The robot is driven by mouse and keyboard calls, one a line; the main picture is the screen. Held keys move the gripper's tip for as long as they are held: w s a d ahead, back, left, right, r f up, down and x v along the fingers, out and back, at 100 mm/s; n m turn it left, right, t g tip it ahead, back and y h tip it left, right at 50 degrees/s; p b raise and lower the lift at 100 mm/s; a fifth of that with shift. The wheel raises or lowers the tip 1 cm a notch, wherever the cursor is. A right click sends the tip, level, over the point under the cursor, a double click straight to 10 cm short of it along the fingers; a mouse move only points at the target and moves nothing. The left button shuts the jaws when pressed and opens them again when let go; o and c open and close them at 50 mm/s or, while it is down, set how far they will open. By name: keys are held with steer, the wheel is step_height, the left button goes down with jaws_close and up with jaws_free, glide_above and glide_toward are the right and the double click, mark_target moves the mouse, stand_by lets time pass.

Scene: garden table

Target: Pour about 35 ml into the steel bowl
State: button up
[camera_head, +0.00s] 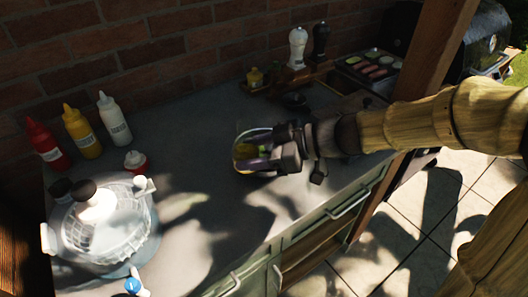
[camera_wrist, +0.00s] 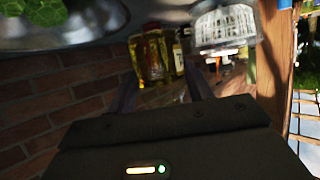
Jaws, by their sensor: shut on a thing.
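The steel bowl (camera_head: 240,142) stands mid-counter in the head view, with yellow-green and purplish food in it, partly hidden by my gripper. In the wrist view, its shiny wall (camera_wrist: 80,30) and green leaves (camera_wrist: 32,8) fill the top left. My gripper (camera_head: 276,156) is over the bowl's right side and shut on a see-through vessel (camera_wrist: 168,96). The wrist view appears turned over, with the counter at the top.
Red (camera_head: 46,144), yellow (camera_head: 82,133) and white (camera_head: 114,120) squeeze bottles stand at the left by the brick wall. A salad spinner (camera_head: 105,235) is at the front left. Shakers (camera_head: 298,47) and a tray of food (camera_head: 371,67) are at the back. The counter between spinner and bowl is clear.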

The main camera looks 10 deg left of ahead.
steer(key=shift+r+p, duration=0.15)
steer(key=shift+p, duration=0.3)
steer(key=shift+w+r+m+g+p, duration=0.25)
steer(key=shift+m+g+p, duration=0.2)
steer(key=shift+p, duration=0.8)
steer(key=m+p, duration=0.1)
steer(key=p, duration=0.2)
steer(key=m+g+y+p, duration=0.1)
steer(key=p, duration=0.2)
steer(key=shift+w+d+r, duration=0.1)
steer(key=shift+w+r, duration=0.1)
steer(key=shift+w, duration=0.2)
steer(key=m+p, duration=0.1)
steer(key=p, duration=0.2)
steer(key=w+m+g+y+p, duration=0.1)
steer(key=p, duration=0.2)
steer(key=shift+f+m, duration=0.25)
steer(key=m+p, duration=0.1)
steer(key=f+m+g+y+p, duration=0.1)
steer(key=p, duration=0.1)
steer(key=shift+s+m+p, duration=0.25)
steer(key=shift+m+p, duration=0.05)
steer(key=shift+m, duration=0.1)
steer(key=m+p, duration=0.1)
steer(key=r+m+y+p, duration=0.1)
steer(key=p, duration=0.1)
steer(key=shift+s+r+g, duration=0.1)
steer(key=shift+s+g, duration=0.1)
steer(key=shift+g, duration=0.15)
